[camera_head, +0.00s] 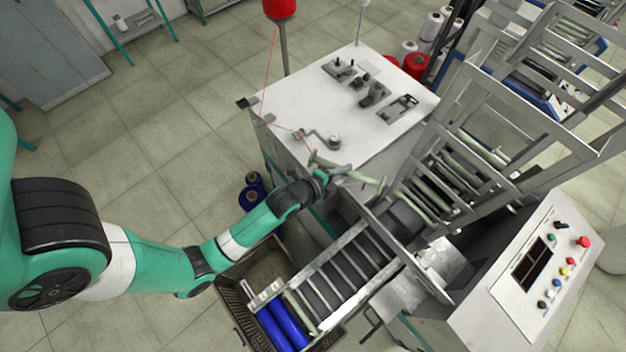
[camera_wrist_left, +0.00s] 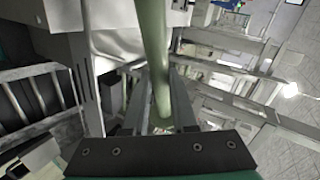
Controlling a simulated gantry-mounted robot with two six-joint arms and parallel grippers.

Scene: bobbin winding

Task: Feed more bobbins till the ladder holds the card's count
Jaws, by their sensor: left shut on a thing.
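My left gripper (camera_head: 343,173) is shut on a pale green bobbin (camera_head: 372,181), held above the gap between the white machine top and the slatted ladder. In the left wrist view the same bobbin (camera_wrist_left: 156,45) runs lengthwise between the two fingers (camera_wrist_left: 158,108). The metal ladder (camera_head: 478,160) rises to the right, with several pale green bobbins (camera_head: 432,208) lying across its lower part; its frame partly hides them. I cannot make out a card with a count. My right gripper is not in view.
The white machine (camera_head: 318,85) has small fittings on top and red thread at its left. A lower slatted chute (camera_head: 335,278) holds blue bobbins (camera_head: 287,325) at its end, over a dark crate (camera_head: 232,290). A control panel (camera_head: 530,275) stands at right.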

